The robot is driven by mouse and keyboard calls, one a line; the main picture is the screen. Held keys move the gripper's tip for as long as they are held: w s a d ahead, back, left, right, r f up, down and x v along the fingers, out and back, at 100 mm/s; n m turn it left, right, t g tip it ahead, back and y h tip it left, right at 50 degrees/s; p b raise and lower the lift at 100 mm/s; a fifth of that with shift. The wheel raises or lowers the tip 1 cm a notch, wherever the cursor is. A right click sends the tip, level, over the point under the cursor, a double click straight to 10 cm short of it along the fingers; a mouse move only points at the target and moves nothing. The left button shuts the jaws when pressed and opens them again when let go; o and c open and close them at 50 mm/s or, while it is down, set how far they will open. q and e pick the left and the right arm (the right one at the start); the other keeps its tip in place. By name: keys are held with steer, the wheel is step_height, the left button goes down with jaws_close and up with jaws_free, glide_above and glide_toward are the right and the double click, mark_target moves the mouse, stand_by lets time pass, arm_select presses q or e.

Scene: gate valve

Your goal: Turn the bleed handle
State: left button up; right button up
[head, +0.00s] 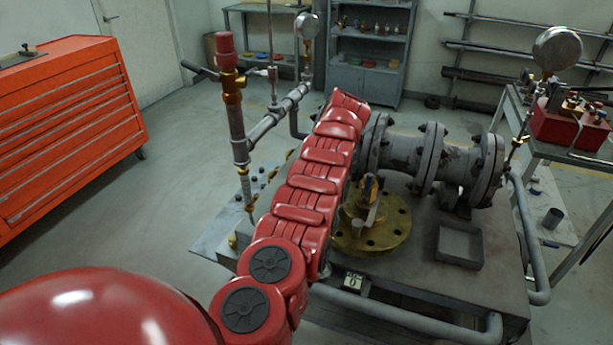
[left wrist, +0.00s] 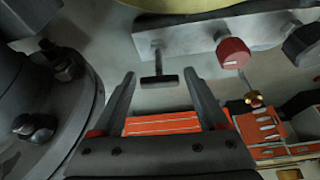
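In the left wrist view a small black T-shaped handle (left wrist: 158,78) stands out on a short stem from a grey block (left wrist: 185,40); it looks like the bleed handle. My left gripper (left wrist: 160,74) is open, and the handle's crossbar appears between its two fingertips. Neither finger visibly touches it; how far it is in depth I cannot tell. In the head view my red left arm crosses the middle, and its gripper and the handle are hidden. My right gripper is in neither view.
A red knob (left wrist: 233,52) and a black knob (left wrist: 301,42) sit right of the handle. A grey bolted flange (left wrist: 45,105) is close at left. In the head view the flanged pipe (head: 410,150), brass disc (head: 375,238) and relief valve (head: 230,75) surround my arm.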

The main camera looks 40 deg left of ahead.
arm_select(q)
steer(key=shift+o, duration=0.2)
steer(key=shift+d+r, duration=0.15)
steer(key=shift+r, duration=0.15)
steer(key=p+v, duration=1.1)
steer(key=v, duration=0.5)
steer(key=shift+d+r, duration=0.15)
steer(key=shift+r, duration=0.2)
steer(key=shift+w, duration=0.1)
steer(key=shift+r, duration=0.1)
